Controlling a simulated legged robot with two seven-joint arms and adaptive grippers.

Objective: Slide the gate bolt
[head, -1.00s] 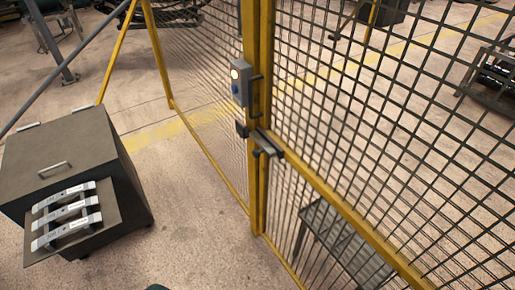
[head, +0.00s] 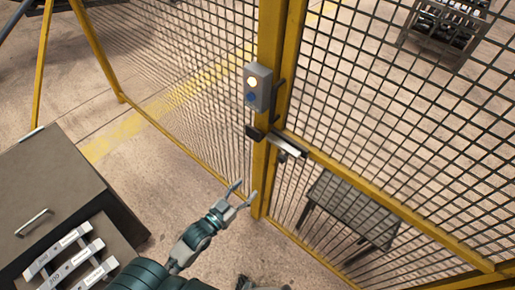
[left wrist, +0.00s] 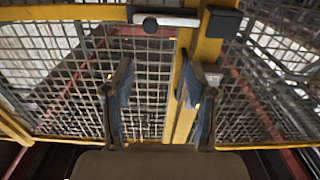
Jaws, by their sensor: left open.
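The gate bolt (head: 286,143) is a pale metal bar lying across the yellow gate frame, with a small dark knob under it. A dark block (head: 255,132) sits to its left on the post. In the left wrist view the bolt (left wrist: 172,20) runs across the top, with the dark block (left wrist: 222,22) at its right end. My left gripper (head: 246,188) is open and empty, below and left of the bolt, apart from it. Its two fingers (left wrist: 156,80) show spread in the left wrist view, below the bolt. My right gripper is not in view.
A grey control box (head: 258,88) with a lit button is on the post above the bolt. Mesh panels (head: 370,110) stand on both sides. A low table (head: 350,210) stands behind the mesh.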

